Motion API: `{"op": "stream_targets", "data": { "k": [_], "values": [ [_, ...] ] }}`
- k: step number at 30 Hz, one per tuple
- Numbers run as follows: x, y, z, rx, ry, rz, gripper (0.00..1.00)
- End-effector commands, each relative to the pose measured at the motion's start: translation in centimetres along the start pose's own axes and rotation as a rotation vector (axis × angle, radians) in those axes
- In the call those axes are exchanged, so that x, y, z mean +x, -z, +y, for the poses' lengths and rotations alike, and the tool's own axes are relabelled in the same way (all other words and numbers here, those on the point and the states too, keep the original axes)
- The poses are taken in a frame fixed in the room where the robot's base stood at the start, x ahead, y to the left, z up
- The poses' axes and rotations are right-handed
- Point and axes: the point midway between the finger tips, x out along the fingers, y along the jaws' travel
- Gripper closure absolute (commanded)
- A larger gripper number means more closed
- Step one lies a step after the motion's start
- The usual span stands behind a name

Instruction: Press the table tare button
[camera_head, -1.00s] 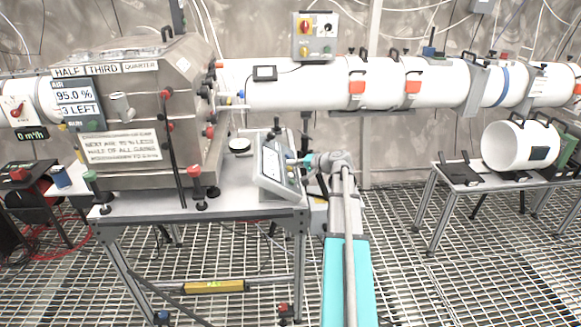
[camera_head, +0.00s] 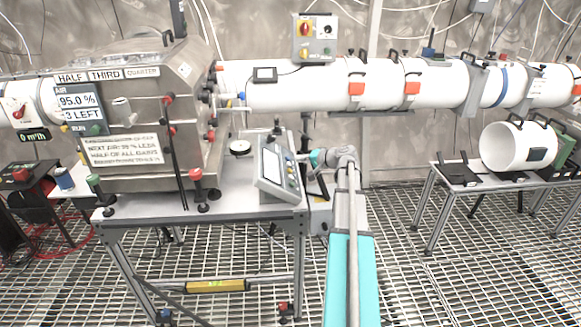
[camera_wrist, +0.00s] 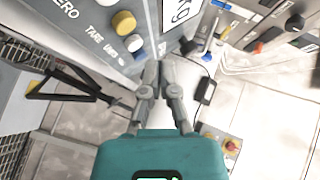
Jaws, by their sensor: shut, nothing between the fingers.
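The scale's tilted console (camera_head: 272,170), with a grey screen and a column of small buttons, stands at the right end of the steel table (camera_head: 240,218). My gripper (camera_head: 300,157) is just right of the console's upper edge, its fingers small in the head view. In the wrist view my gripper (camera_wrist: 157,68) is shut and empty, its tips beside the console face (camera_wrist: 75,35). That face shows a yellow button (camera_wrist: 123,22) and a blue one (camera_wrist: 134,43), with "ZERO" and a TARE-like word printed nearby. I cannot tell which button is tare, nor whether the fingertips touch the face.
A steel chamber (camera_head: 145,110) with red knobs fills the table's left side. A round dish (camera_head: 240,147) sits between it and the console. A white tube (camera_head: 330,85) runs behind. A lower bench (camera_head: 465,177) stands right, with open grating floor (camera_head: 400,285) between.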

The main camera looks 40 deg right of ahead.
Motion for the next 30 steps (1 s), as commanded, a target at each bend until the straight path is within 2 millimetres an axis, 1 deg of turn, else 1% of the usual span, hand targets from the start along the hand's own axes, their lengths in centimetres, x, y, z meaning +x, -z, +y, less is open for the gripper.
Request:
{"op": "stream_targets", "data": {
  "k": [1, 3, 12, 30],
  "values": [
    [-0.3, 0.3, -0.5, 0.0, 0.0, 0.0, 1.0],
    [-0.7, 0.6, -0.7, 0.0, 0.0, 0.0, 1.0],
    [-1.8, 1.3, -1.4, -0.001, 0.0, 0.0, 1.0],
    [-1.8, 1.3, -1.3, 0.0, 0.0, -0.001, 1.0]
  ]
}}
